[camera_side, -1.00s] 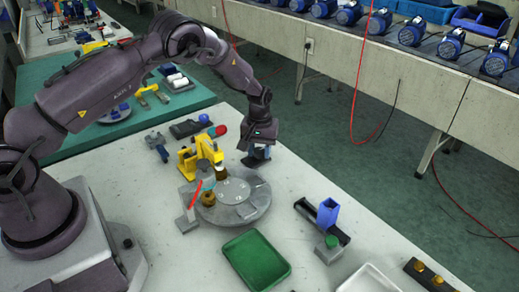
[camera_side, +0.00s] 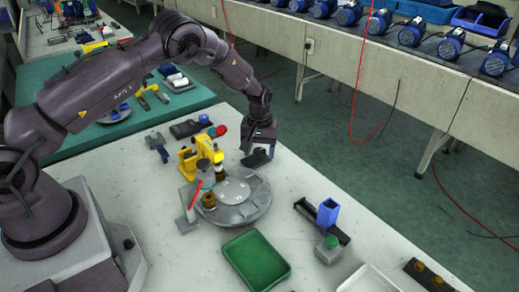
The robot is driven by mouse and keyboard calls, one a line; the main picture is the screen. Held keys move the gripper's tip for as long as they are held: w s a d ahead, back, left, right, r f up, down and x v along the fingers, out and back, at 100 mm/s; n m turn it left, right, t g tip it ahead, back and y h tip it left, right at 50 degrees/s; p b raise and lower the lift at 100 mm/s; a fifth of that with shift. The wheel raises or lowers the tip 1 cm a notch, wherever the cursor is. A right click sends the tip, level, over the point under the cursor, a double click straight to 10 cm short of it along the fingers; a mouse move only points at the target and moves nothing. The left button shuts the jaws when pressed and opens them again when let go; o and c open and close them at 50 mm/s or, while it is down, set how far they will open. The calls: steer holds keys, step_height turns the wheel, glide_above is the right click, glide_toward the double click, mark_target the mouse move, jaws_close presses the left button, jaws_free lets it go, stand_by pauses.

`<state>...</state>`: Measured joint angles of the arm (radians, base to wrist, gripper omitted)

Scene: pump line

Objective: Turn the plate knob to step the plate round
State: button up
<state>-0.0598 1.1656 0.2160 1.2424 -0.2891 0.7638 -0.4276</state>
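The round grey plate (camera_side: 245,211) lies flat on the white table, with a lighter disc in its middle. A small brass-brown knob-like piece (camera_side: 209,201) stands at its left edge; I cannot tell for sure that it is the plate knob. A yellow press-like fixture (camera_side: 188,163) with a red-tipped lever (camera_side: 220,131) stands behind the plate, and a brownish piece (camera_side: 219,173) sits below its head. My gripper (camera_side: 257,160) hangs above the plate's far right edge, apart from the knob-like piece. Its dark fingers look parted, with nothing seen between them.
A red-and-grey stand (camera_side: 188,217) is close on the plate's left. A green tray (camera_side: 257,261) lies in front. A blue upright holder (camera_side: 327,213) on a black rail and a green-topped block (camera_side: 328,249) stand to the right. Bare table lies between plate and rail.

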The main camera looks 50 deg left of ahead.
mark_target(259, 150)
step_height(259, 150, up, 13)
stand_by(0.5)
steer(key=s+d+r+m+t, duration=0.2)
steer(key=s+d+r+m, duration=0.1)
steer(key=s+r, duration=0.4)
steer(key=s+d+r+m+t, duration=0.1)
steer(key=s+d+r+m, duration=0.2)
steer(key=s, duration=1)
steer(key=s+d+r+m+t, duration=0.2)
steer(key=s+d+r+m, duration=0.1)
steer(key=s+r, duration=0.7)
steer(key=shift+s+d+r+t, duration=0.2)
steer(key=shift+d+r+t, duration=0.05)
steer(key=shift+r+t, duration=0.1)
